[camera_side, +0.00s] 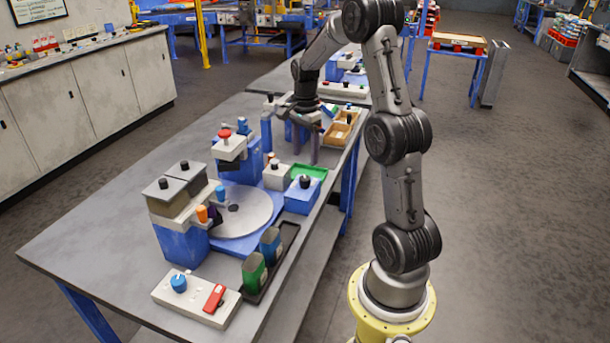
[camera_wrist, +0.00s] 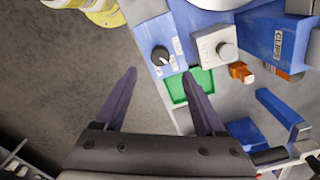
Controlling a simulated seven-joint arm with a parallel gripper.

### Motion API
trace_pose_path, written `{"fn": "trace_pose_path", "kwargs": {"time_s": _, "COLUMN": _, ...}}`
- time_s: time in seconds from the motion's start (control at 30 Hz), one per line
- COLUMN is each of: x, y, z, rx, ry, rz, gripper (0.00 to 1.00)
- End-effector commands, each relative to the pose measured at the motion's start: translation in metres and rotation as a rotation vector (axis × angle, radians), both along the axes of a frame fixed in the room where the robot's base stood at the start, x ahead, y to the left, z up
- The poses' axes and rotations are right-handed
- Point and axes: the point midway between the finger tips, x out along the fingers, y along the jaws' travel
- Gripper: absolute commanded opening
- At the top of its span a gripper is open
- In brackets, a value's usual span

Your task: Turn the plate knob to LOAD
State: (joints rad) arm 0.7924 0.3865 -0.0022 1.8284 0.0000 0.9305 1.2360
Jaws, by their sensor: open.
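A black knob (camera_side: 305,181) with a white pointer sits on a blue box (camera_side: 299,201) near the table's edge beside the round grey plate (camera_side: 245,212). In the wrist view, the black knob (camera_wrist: 160,56) has small white labels beside it, too small to read. Its pointer slants toward the lower right there. My gripper (camera_side: 303,150) is open and empty, fingers pointing down, over the table behind the blue box. In the wrist view, my gripper (camera_wrist: 159,74) has its fingers wide apart, with the knob beyond the tips. Nothing touches the knob.
A white box with a grey knob (camera_wrist: 227,52) stands beside the blue box. A green tray (camera_wrist: 204,84) lies close by. A white panel (camera_side: 196,298) with a blue knob and red switch is at the front. Wooden trays (camera_side: 340,132) lie behind. The table's front left is clear.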

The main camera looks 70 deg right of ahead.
Motion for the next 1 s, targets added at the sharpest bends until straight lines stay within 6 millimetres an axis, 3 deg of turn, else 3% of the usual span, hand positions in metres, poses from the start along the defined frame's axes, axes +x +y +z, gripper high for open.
{"fn": "trace_pose_path", "kwargs": {"time_s": 0.2, "x": 0.000, "y": 0.001, "z": -0.043, "rx": 0.002, "ry": 0.002, "rz": 0.001, "gripper": 0.72}}
{"fn": "trace_pose_path", "kwargs": {"time_s": 0.4, "x": 0.000, "y": 0.001, "z": -0.069, "rx": 0.002, "ry": 0.001, "rz": 0.001, "gripper": 0.72}}
{"fn": "trace_pose_path", "kwargs": {"time_s": 0.87, "x": 0.000, "y": 0.000, "z": -0.080, "rx": -0.002, "ry": -0.001, "rz": 0.001, "gripper": 0.72}}
{"fn": "trace_pose_path", "kwargs": {"time_s": 1.0, "x": 0.000, "y": 0.000, "z": -0.080, "rx": -0.001, "ry": -0.002, "rz": 0.001, "gripper": 0.47}}
